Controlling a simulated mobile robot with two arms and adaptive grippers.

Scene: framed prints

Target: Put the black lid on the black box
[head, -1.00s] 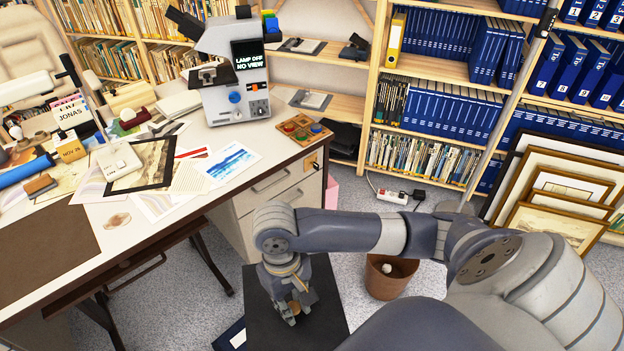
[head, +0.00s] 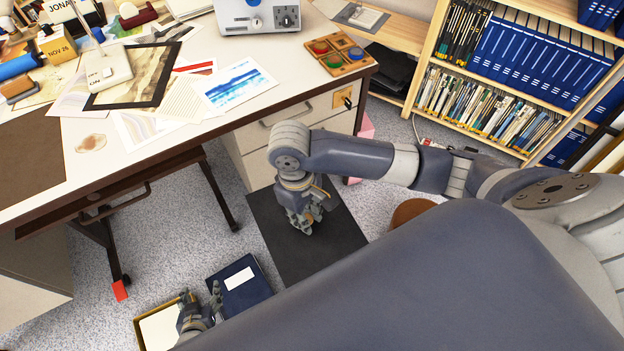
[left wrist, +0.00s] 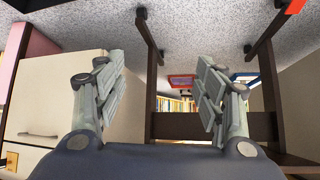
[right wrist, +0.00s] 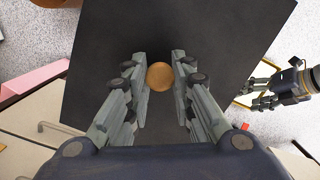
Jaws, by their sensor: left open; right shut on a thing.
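The black lid (head: 262,225) is a flat dark square under my right gripper (head: 305,225). In the right wrist view, the lid (right wrist: 105,90) fills the middle. Its round wooden knob (right wrist: 160,76) is between the fingers of my right gripper (right wrist: 160,80), which is shut on it. No box can be told apart from the lid; whether one is under it is hidden. My left gripper (head: 201,302) is open and empty low at the left, over a gold-edged frame. Its fingers (left wrist: 160,85) stand wide apart in the left wrist view, facing the desk legs.
The desk (head: 190,120) with papers stands at the left, its drawers (head: 280,120) just behind the lid. A blue folder (head: 245,290) and the gold-edged frame (head: 160,328) lie on the floor at lower left. A brown bin (head: 410,211) is partly hidden behind my arm.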

